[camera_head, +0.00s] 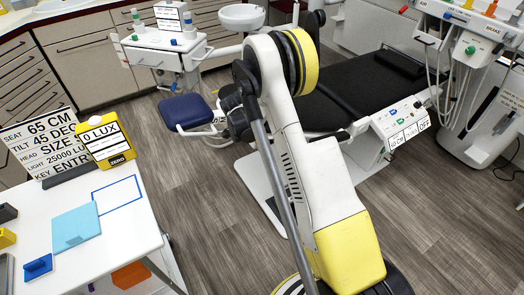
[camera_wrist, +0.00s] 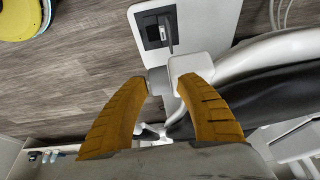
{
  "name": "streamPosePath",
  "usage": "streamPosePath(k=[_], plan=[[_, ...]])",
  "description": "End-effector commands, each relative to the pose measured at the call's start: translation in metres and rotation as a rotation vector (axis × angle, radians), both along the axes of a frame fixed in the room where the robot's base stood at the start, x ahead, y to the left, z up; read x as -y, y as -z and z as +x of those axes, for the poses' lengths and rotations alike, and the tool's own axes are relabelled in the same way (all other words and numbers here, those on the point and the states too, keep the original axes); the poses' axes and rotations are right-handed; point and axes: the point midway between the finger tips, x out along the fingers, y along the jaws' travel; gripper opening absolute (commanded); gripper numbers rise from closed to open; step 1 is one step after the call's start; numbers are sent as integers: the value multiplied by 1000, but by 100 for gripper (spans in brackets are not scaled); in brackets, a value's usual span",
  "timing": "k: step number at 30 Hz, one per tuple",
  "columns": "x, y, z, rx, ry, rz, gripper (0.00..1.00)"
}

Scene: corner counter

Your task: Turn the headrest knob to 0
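The black dental chair (camera_head: 345,85) lies behind my arm in the head view. I cannot make out a headrest knob for certain. In the wrist view, my gripper (camera_wrist: 169,84) has two yellow fingers, apart at the tips. A grey block (camera_wrist: 157,80) shows between the tips, beside a white block (camera_wrist: 190,64) that overlaps the right tip in the picture. Contact cannot be told. Beyond them, a white plate (camera_wrist: 205,20) carries a black square with a grey lever (camera_wrist: 165,35). My gripper is not clearly visible in the head view.
A sign (camera_head: 40,140) lists seat, tilt, head and light settings; the number on its head line is unreadable. A control box (camera_head: 400,120) with coloured knobs sits on the chair's right. A blue stool (camera_head: 186,110) stands left. A white table (camera_head: 130,225) fills the lower left.

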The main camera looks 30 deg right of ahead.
Motion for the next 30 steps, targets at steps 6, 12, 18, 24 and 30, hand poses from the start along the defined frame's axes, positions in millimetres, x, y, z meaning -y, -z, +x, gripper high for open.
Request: streamPosePath(k=[6,12,18,24,30], plan=[[5,14,0,0,-1,0,33],[6,14,0,0,-1,0,33],[6,14,0,-1,-1,-1,0],[6,14,0,-1,-1,-2,0],[5,15,0,0,-1,-42,0]])
